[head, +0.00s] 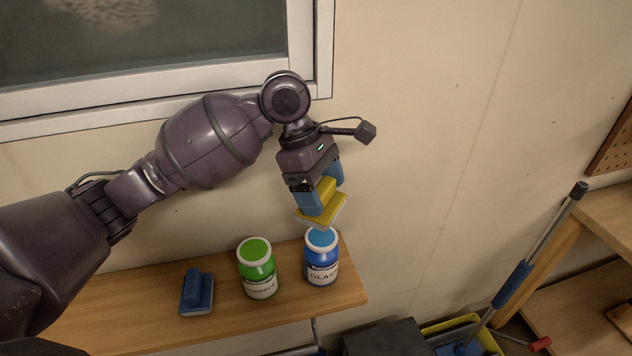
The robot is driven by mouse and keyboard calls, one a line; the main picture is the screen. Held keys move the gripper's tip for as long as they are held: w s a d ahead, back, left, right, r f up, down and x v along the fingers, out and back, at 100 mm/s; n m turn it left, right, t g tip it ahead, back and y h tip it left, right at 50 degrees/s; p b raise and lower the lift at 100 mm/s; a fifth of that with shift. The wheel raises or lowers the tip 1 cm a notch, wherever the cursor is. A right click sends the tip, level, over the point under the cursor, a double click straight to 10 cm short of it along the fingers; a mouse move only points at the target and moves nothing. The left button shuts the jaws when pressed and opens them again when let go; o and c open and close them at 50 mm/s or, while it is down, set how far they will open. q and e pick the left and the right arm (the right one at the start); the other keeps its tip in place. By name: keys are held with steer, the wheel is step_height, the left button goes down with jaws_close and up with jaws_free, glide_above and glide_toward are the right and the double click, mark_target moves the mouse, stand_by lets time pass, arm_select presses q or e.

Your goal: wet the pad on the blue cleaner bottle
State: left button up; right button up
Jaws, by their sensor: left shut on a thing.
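My left gripper (321,189) is shut on the yellow pad (322,209), with its blue fingers on both sides of the pad's raised grip. The pad is just above the blue cleaner bottle (322,268), whose label reads "GLASS". The pad's low corner meets the bottle's light blue top in the picture; I cannot tell whether they touch. The bottle stands upright near the right end of the wooden shelf (222,331). My right gripper is not in view.
A green bottle (257,273) stands left of the blue one, and a blue pad (197,292) lies further left on the shelf. A window (160,75) is behind my arm. A long-handled tool (530,262) leans at the right, above a yellow bucket (452,325).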

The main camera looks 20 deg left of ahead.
arm_select(q)
steer(key=shift+d, duration=0.15)
steer(key=shift+f, duration=2.95)
steer(key=shift+f, duration=0.6)
steer(key=shift+r, duration=0.1)
steer(key=shift+r, duration=3.45)
